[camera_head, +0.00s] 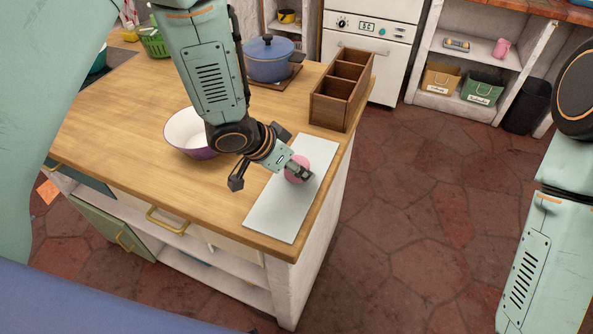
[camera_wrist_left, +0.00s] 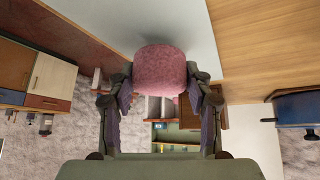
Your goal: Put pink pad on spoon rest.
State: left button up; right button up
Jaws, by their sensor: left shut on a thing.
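The pink pad (camera_head: 297,169) is a round, fuzzy pink piece held in my left gripper (camera_head: 293,172). In the wrist view the pad (camera_wrist_left: 161,74) sits between the two fingers, which close on it from both sides. It is over a pale, flat rectangular slab (camera_head: 284,207) at the right edge of the wooden counter. I cannot tell if the pad touches the slab. The slab also shows in the wrist view (camera_wrist_left: 175,25). No other thing looks like a spoon rest, and I cannot tell if the slab is it. My right gripper is out of view.
On the wooden counter (camera_head: 120,125), a white and purple bowl (camera_head: 183,132) stands left of my left gripper. A blue pot (camera_head: 268,60) and a wooden compartment box (camera_head: 340,92) stand behind. A green basket (camera_head: 153,42) is at the far left. Beyond the counter's right edge is open floor.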

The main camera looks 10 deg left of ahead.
pick_arm(q)
jog(key=shift+f, duration=0.8)
jog(key=shift+a, duration=0.15)
jog(key=o, duration=1.2)
jog(key=shift+f, duration=0.1)
